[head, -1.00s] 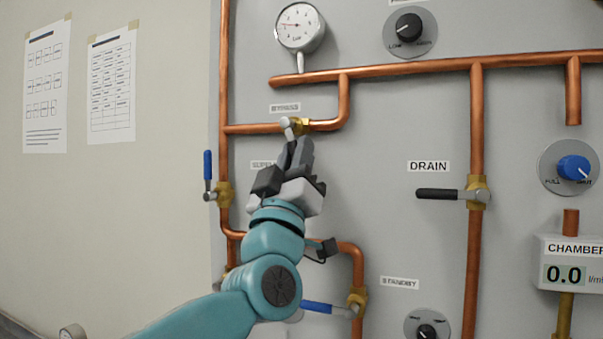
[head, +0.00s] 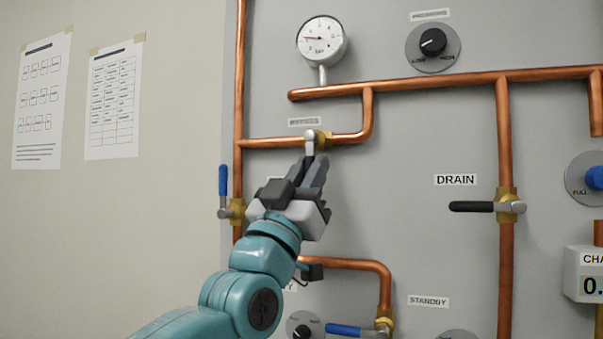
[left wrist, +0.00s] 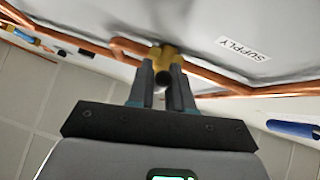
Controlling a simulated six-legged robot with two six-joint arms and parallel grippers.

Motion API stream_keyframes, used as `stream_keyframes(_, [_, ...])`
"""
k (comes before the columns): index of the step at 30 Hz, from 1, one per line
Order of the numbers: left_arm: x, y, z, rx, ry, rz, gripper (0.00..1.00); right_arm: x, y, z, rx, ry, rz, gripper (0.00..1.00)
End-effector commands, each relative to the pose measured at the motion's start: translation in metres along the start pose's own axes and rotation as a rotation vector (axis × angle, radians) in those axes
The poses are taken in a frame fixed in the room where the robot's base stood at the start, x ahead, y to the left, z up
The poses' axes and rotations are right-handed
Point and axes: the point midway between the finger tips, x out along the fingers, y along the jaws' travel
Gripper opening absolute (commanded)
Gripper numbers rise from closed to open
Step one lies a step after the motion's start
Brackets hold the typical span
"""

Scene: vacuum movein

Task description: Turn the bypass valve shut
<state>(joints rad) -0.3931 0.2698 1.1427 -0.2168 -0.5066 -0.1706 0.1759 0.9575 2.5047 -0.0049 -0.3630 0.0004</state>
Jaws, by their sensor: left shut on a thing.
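The bypass valve (head: 320,138) is a brass body on a copper pipe, under a small label that is hard to read. Its lever (head: 309,143) has a grey metal top and points about straight down, across the pipe. My left gripper (head: 312,168) is shut on this lever just below the valve, and its fingers hide most of the handle. In the left wrist view, the two fingers (left wrist: 164,85) stand either side of the dark lever end, with the brass valve body (left wrist: 161,54) behind. My right gripper is not in view.
A pressure gauge (head: 321,40) sits above the valve. A blue-handled valve (head: 223,182) stands left of my gripper, and the black drain lever (head: 472,207) is level to the right. Another blue lever (head: 343,330) is below. Bare panel lies between my gripper and the drain valve.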

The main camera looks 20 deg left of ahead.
Motion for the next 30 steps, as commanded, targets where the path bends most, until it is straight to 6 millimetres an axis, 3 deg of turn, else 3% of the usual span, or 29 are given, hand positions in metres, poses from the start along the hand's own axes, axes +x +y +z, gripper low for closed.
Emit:
stream_keyframes(16, [0.0018,0.0015,-0.005,0.008,0.008,0.001,0.0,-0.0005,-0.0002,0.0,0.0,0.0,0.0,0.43])
stream_keyframes(17, [0.0018,0.0014,-0.0051,0.008,0.008,0.001,0.26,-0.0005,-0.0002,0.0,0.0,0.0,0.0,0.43])
stream_keyframes(18, [0.0017,0.0013,-0.0049,0.008,0.008,0.002,0.39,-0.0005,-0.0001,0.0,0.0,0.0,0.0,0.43])
stream_keyframes(30, [-0.001,0.0001,-0.0005,0.007,0.001,0.004,0.4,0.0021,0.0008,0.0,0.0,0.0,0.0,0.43])
